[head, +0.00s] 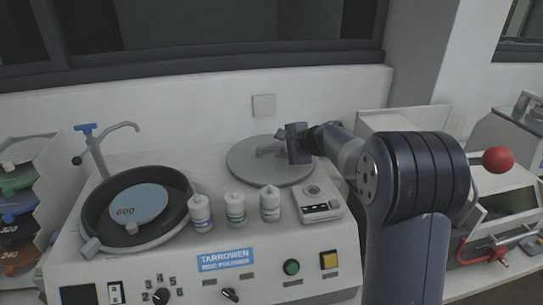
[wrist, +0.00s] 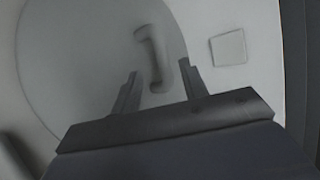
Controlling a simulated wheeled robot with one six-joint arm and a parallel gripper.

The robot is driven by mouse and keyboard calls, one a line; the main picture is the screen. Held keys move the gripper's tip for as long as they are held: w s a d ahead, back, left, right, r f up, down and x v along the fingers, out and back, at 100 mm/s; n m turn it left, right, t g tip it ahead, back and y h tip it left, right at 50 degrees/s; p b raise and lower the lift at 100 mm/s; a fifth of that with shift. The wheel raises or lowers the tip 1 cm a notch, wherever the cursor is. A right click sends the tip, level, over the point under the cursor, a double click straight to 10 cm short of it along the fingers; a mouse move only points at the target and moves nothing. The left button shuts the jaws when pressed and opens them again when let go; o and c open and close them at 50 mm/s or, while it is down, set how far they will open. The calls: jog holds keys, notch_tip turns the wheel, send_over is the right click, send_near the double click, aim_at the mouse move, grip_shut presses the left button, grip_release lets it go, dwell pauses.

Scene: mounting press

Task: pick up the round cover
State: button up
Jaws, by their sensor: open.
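The round cover (head: 240,163) is a flat grey disc lying on the right part of the white polisher's top. It has a raised bar handle (head: 270,151) at its middle. In the wrist view the cover (wrist: 75,50) fills the left half, and its handle (wrist: 152,58) stands just ahead of the fingertips. My gripper (head: 290,148) is above the cover near the handle and hides part of the disc's right side. In the wrist view my gripper (wrist: 160,82) is open, with the handle's near end between and slightly beyond the fingers. I cannot tell the remaining height.
Several small bottles (head: 235,208) and a control box (head: 318,203) stand in front of the cover. A black bowl (head: 92,215) with a blue disc and a tap (head: 97,150) are at left. A wall with a square plate (head: 264,105) is close behind.

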aim_at(274, 145)
jog(key=shift+w+a+f, duration=0.2)
jog(key=shift+w+a, duration=0.25)
jog(key=shift+w, duration=0.35)
jog(key=shift+w+a+f, duration=0.35)
jog(key=shift+w+f, duration=0.05)
jog(key=shift+c, duration=0.5)
grip_shut()
